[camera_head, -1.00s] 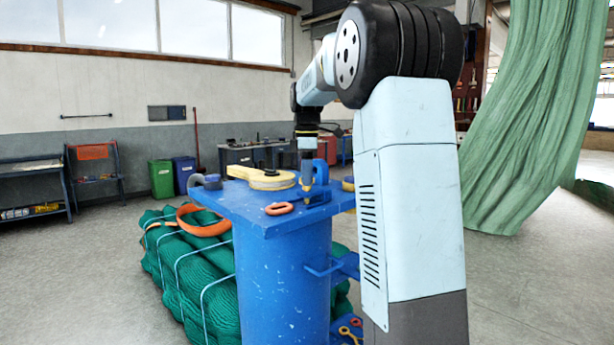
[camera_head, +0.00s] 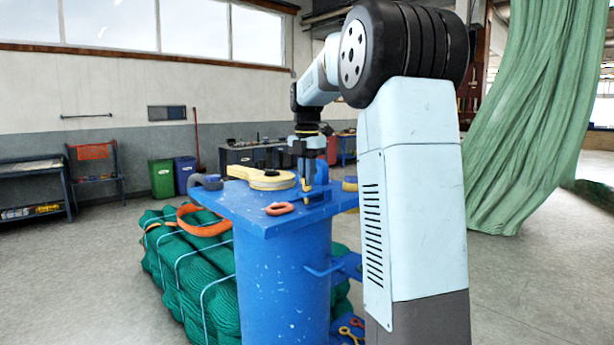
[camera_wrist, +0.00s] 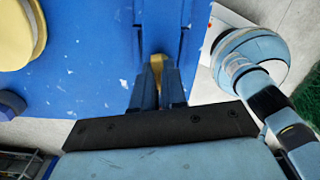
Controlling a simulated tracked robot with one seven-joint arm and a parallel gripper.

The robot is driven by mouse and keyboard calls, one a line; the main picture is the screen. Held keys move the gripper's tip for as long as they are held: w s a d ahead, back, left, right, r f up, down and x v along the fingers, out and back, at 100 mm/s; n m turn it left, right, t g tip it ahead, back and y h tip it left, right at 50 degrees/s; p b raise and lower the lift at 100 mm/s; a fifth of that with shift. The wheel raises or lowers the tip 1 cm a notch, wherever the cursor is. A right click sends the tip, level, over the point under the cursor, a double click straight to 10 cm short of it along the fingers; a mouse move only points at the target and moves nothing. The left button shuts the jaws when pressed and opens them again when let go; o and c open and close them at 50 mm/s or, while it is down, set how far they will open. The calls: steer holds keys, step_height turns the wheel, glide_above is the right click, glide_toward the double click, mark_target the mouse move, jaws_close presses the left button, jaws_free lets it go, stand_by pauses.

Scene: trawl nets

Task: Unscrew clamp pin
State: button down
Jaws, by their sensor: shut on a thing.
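My gripper (camera_head: 308,180) points straight down over the near right part of the blue steel stand's top (camera_head: 255,208). It is shut on a small yellow piece, which I take to be the clamp pin (camera_wrist: 157,64); in the wrist view it shows between the two dark fingers. In the head view only a little yellow shows at the fingertips. The fingers hide most of the pin, so its thread and how deep it sits cannot be seen.
Green net bundles (camera_head: 190,265) lie below. A green net (camera_head: 530,120) hangs at right.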

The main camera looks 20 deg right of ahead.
steer(key=shift+f+n, duration=0.2)
steer(key=shift+n, duration=1.4)
steer(key=c, duration=1.2)
jaws_free()
steer(key=shift+r, duration=0.15)
step_height(320, 180, up, 14)
steer(key=shift+f, duration=0.1)
steer(key=shift+a, duration=0.1)
